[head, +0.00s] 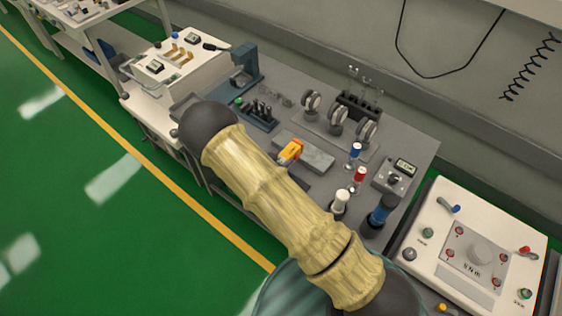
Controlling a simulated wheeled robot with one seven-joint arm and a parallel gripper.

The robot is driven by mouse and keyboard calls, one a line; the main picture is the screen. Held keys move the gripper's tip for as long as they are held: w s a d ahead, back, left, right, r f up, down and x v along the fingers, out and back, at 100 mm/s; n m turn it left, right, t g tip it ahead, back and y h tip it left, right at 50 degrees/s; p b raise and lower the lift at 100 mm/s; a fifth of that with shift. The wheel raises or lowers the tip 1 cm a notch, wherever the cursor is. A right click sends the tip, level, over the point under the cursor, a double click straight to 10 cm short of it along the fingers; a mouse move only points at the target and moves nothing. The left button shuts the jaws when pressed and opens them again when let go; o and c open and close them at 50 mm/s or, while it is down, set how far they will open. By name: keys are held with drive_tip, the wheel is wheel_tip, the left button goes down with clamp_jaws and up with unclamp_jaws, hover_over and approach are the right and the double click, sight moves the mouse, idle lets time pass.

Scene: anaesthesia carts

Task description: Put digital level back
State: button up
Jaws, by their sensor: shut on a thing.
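A small yellow-orange device (290,151) shows at the edge of my arm in the head view, over a flat grey block (316,158) on the grey bench. It may be the digital level, but it is too small to read. I cannot tell whether it rests on the block or is held above it. My forearm crosses the middle of the view and hides part of the bench. My gripper and its fingertips do not show.
Dial gauges (338,116) stand behind the block. Red-capped (360,175) and blue-capped bottles, a small display box (395,174) and a dark blue cylinder (382,211) stand right. A white control panel (470,250) is at lower right. Green floor (90,210) lies open left.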

drive_tip(key=shift+f, duration=0.85)
drive_tip(key=shift+f, duration=0.3)
drive_tip(key=shift+f+b, duration=0.2)
drive_tip(key=shift+b, duration=0.2)
drive_tip(key=o, duration=1.1)
drive_tip(key=shift+o, duration=0.2)
drive_tip(key=shift+r, duration=0.1)
